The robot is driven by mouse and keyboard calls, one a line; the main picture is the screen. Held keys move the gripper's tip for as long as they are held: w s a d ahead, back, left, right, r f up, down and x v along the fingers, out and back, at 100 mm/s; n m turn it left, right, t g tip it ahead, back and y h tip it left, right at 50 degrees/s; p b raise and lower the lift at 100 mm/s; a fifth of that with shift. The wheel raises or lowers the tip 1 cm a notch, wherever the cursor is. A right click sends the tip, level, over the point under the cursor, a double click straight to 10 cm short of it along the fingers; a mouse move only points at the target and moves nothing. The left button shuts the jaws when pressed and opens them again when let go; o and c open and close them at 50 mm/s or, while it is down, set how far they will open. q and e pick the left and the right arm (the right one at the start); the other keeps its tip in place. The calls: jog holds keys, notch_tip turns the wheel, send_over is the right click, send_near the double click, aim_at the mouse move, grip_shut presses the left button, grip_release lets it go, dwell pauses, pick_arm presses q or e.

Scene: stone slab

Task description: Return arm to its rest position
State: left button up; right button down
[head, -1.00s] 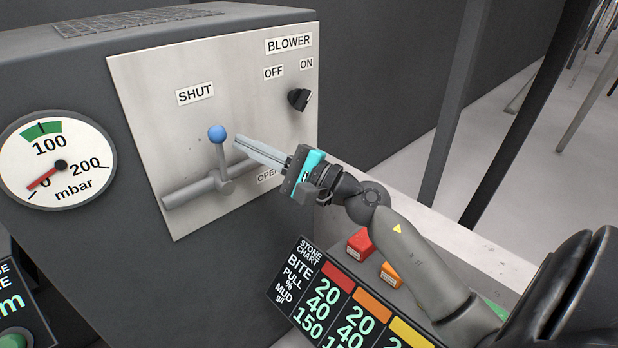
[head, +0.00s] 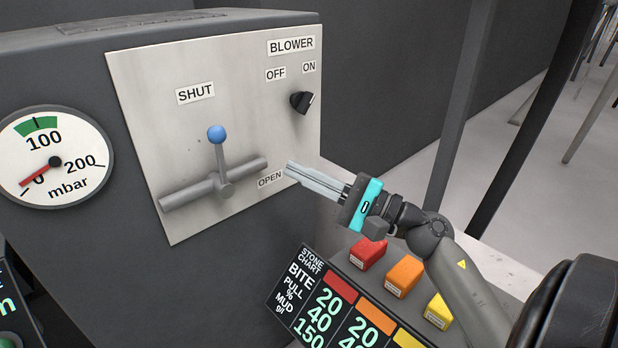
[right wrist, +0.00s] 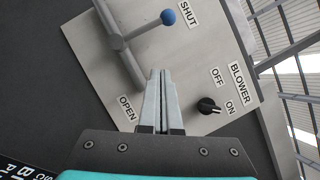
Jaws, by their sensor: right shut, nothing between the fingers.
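My right gripper (head: 289,170) is shut and empty, in front of the lower right part of the metal panel (head: 140,90), beside the OPEN label (head: 270,180). The right wrist view also shows its closed fingers (right wrist: 159,75) pointing toward the panel. The lever with the blue ball (head: 217,134) stands upright on its pipe, near the SHUT label (head: 195,93); it shows in the wrist view too (right wrist: 168,17). The gripper is apart from the lever. The black blower knob (head: 301,102) sits below the OFF and ON labels. My left gripper is not in view.
A round mbar gauge (head: 55,155) is at the left, its needle near 0. A stone chart (head: 335,300) stands below my right arm. Red (head: 367,253), orange (head: 403,277) and yellow (head: 438,311) blocks lie beside it. Dark posts (head: 535,110) rise at the right.

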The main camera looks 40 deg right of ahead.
jog(key=shift+s+d+f, duration=0.15)
jog(key=shift+s+d, duration=0.1)
jog(key=shift+s, duration=0.3)
